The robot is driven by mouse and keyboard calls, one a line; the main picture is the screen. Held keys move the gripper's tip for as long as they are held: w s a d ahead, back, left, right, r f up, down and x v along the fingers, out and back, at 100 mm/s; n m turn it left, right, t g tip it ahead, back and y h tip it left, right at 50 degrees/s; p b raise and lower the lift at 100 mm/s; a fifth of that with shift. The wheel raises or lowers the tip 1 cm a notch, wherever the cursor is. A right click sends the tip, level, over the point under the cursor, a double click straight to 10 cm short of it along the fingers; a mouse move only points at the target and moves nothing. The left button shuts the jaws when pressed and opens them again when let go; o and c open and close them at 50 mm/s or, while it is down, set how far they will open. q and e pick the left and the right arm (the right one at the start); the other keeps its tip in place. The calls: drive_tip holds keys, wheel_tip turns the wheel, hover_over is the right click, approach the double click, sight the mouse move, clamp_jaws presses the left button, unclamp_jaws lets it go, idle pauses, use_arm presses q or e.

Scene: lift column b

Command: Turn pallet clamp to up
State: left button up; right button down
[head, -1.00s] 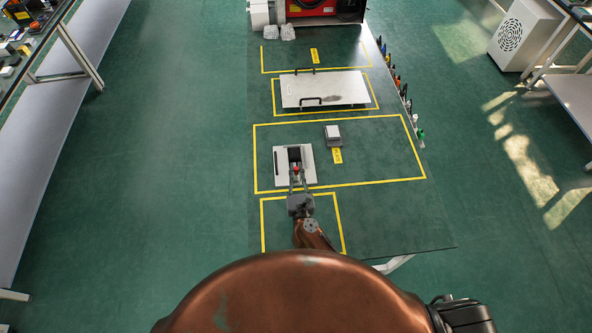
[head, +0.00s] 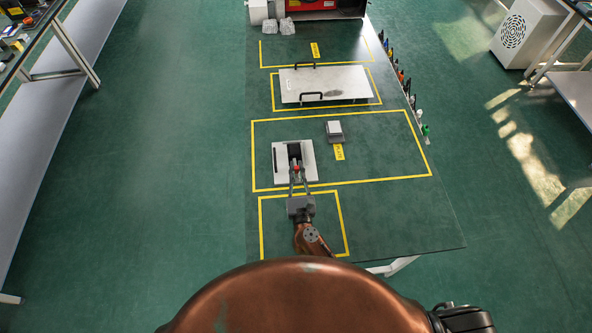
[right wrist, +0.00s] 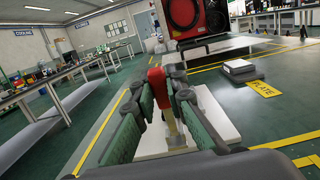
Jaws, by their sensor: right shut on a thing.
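The pallet clamp has a light grey plate (head: 308,174) with a dark slot and stands on the green table in the head view. Its lever has a red handle (head: 296,168) at the near end of the slot. My right gripper (head: 298,177) reaches it from the near side and is shut on the red handle. In the right wrist view the red handle (right wrist: 157,86) sits between the green-padded fingers, with a yellowish shaft below it. The lever's exact angle is hard to tell. My left gripper is not in view.
A small grey block (head: 335,131) stands right of the clamp near a yellow PLATE label (head: 339,152). Behind lies a pale board (head: 325,84) with black handles. Small coloured items (head: 402,78) line the right table edge.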

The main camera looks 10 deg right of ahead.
idle(0.3)
drive_tip(key=c, duration=1.9)
unclamp_jaws()
drive_tip(key=shift+c, duration=0.2)
drive_tip(key=shift+s, duration=0.1)
drive_tip(key=s, duration=0.3)
drive_tip(key=s+f, duration=0.1)
drive_tip(key=s, duration=0.6)
drive_tip(key=shift+s+f, duration=0.2)
drive_tip(key=shift+s, duration=0.7)
